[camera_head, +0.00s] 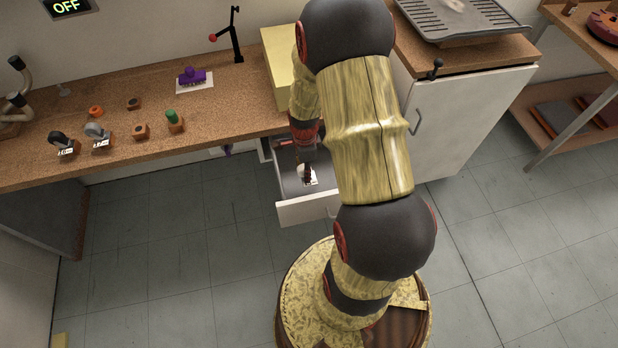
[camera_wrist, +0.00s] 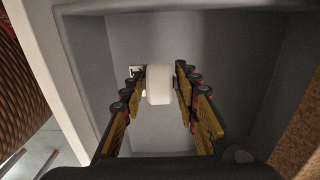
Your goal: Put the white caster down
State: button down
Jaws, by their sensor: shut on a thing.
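The white caster (camera_wrist: 159,84) is between the two fingers of my gripper (camera_wrist: 158,86) in the wrist view, with a finger pressed to each side. My gripper is shut on it. Both are inside the open drawer (camera_wrist: 185,35), whose grey floor lies below and beyond the caster. In the head view my gripper (camera_head: 308,172) reaches down into the drawer (camera_head: 304,211), and a small white patch shows at its tip. I cannot tell whether the caster touches the drawer floor.
The drawer's walls stand close around my gripper. The wooden worktop (camera_head: 230,110) above holds several small casters, including a green one (camera_head: 175,121), a purple piece (camera_head: 191,76) and a black stand (camera_head: 236,45). A yellow box (camera_head: 281,62) stands beside my arm. A white cabinet (camera_head: 470,120) is right.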

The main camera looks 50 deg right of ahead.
jog(key=shift+s+d+f, duration=0.1)
jog(key=shift+d+f, duration=0.45)
jog(key=shift+f, duration=0.2)
jog(key=shift+d+f+b, duration=0.2)
jog(key=shift+f+b, duration=1)
jog(key=shift+f, duration=0.45)
jog(key=shift+f, duration=0.15)
jog(key=c, duration=1.5)
grip_release()
jog(key=shift+o, duration=0.8)
